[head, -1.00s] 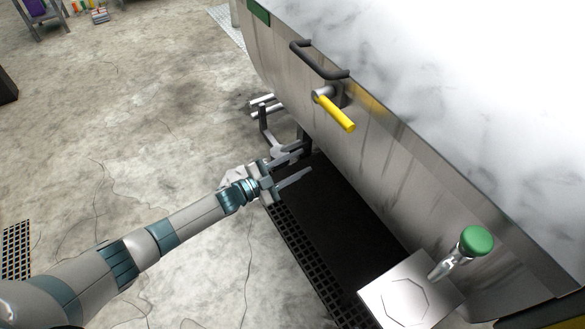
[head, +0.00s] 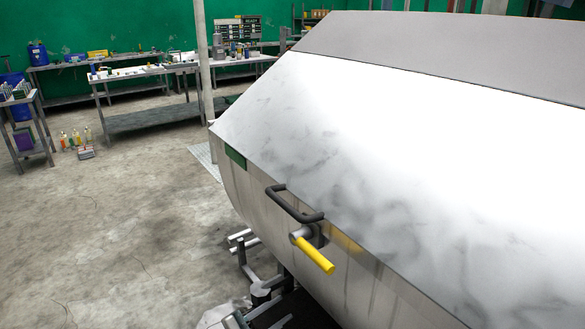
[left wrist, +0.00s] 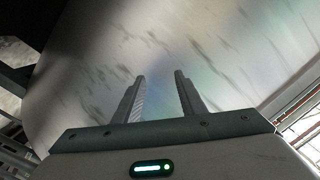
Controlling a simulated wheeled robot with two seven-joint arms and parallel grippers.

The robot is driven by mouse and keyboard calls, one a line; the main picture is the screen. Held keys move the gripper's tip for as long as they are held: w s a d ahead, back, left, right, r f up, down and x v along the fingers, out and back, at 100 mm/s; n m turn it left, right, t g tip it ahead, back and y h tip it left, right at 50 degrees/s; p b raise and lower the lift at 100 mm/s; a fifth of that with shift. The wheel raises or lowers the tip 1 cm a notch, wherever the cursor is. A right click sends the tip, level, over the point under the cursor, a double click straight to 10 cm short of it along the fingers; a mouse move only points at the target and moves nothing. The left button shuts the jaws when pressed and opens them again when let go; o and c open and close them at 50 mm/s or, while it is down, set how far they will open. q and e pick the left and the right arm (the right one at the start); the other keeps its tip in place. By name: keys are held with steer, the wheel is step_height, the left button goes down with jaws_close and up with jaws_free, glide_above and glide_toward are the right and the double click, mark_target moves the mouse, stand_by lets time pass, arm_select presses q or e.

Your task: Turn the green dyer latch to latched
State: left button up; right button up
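The green dyer (head: 345,140) is a large metal drum with a pale, shiny lid and a small green plate at its left corner. Its latch (head: 318,256) is a yellow handle on a grey pivot, slanting down to the right on the front wall, below a dark grab bar (head: 293,205). My left gripper (head: 272,314) is partly cut off at the bottom edge of the head view, lower than the latch and apart from it. In the left wrist view its two fingers (left wrist: 160,97) are spread and empty, facing the streaked metal wall (left wrist: 150,45). My right gripper is not in view.
Open concrete floor (head: 130,220) lies to the left. Workbenches (head: 145,75) with bottles and boxes stand at the back along a green wall.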

arm_select(q)
steer(key=s+a+f+n+y, duration=0.4)
steer(key=s+f, duration=0.3)
steer(key=f, duration=0.4)
steer(key=s+a+f+n+y, duration=0.2)
steer(key=s+f+n+y, duration=0.2)
steer(key=s+f+n, duration=0.5)
steer(key=s+a+f+n+g+y, duration=0.1)
steer(key=s+a+f+g, duration=0.1)
steer(key=s+f, duration=0.6)
steer(key=s+a+f+n+g+y, duration=0.1)
steer(key=s+a+f+g+y, duration=0.1)
steer(key=s+f, duration=0.6)
steer(key=s+a, duration=0.1)
steer(key=s, duration=0.5)
steer(key=shift+s+a+f+g+y, duration=0.15)
steer(key=shift+s+a+g+y, duration=0.15)
steer(key=shift+s+a, duration=0.1)
steer(key=shift+c, duration=0.2)
